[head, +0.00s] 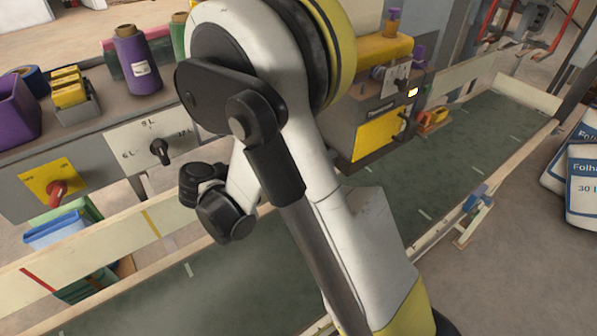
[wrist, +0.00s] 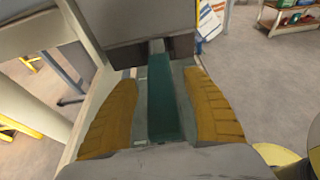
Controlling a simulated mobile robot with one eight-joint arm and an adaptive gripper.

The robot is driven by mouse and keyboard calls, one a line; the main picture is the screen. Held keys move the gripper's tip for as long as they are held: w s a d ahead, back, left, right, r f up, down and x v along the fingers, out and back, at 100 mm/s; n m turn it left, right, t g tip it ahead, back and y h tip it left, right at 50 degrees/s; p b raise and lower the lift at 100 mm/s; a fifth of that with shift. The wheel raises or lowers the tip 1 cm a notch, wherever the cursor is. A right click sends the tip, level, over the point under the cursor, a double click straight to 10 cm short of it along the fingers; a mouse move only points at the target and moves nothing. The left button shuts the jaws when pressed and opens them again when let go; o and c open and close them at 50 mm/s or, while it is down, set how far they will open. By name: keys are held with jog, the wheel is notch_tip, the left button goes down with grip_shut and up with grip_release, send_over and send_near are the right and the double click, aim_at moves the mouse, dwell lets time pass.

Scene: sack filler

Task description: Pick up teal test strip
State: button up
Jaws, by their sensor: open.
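The teal test strip (wrist: 162,100) shows in the wrist view as a long, narrow dark-teal piece, lying lengthwise between the two yellow fingers of my gripper (wrist: 162,76). The fingers are apart, with a visible gap on each side of the strip. The strip's near end meets the grey edge of my gripper at the bottom of the view. Whether anything touches its underside cannot be seen. In the head view my own arm fills the middle, and I cannot make out the strip or the fingers there.
In the head view a green conveyor belt (head: 455,160) with pale side rails runs behind my arm. A grey and yellow machine (head: 378,125) stands over it. A purple spool (head: 137,62) and a purple bin (head: 15,110) sit on the left bench. Filled sacks (head: 582,180) stand right.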

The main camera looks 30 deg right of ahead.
jog(key=shift+c, duration=0.5)
grip_shut()
